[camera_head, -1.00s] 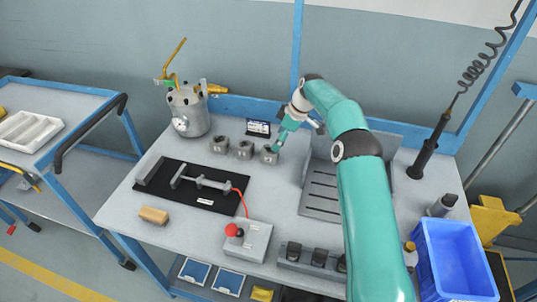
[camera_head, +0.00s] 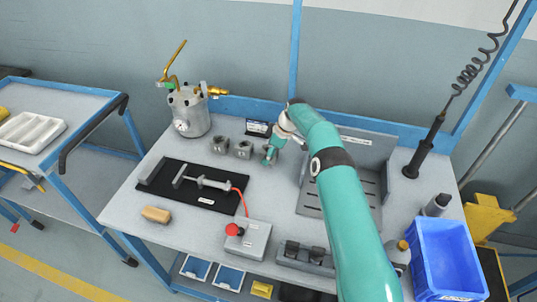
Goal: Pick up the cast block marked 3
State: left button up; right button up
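Two small grey cast blocks, a left one (camera_head: 219,145) and a middle one (camera_head: 243,149), stand in a row on the bench in the head view. Their marks are too small to read. My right gripper (camera_head: 269,157) is at the right end of this row, pointing down, with its teal fingers where a third block stood a second ago. That block is now hidden by the gripper, and whether the fingers hold it cannot be made out. My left gripper is not in view.
A metal pot (camera_head: 189,112) with brass fittings stands behind the row, and a small sign (camera_head: 257,128) is beside the gripper. A slotted grey fixture (camera_head: 312,203) is to the right. A black mat (camera_head: 203,201) with a metal part lies in front.

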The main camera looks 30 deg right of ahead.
jog(key=shift+c, duration=0.3)
jog(key=c, duration=1.3)
jog(key=shift+c, duration=0.9)
jog(key=shift+r, duration=0.1)
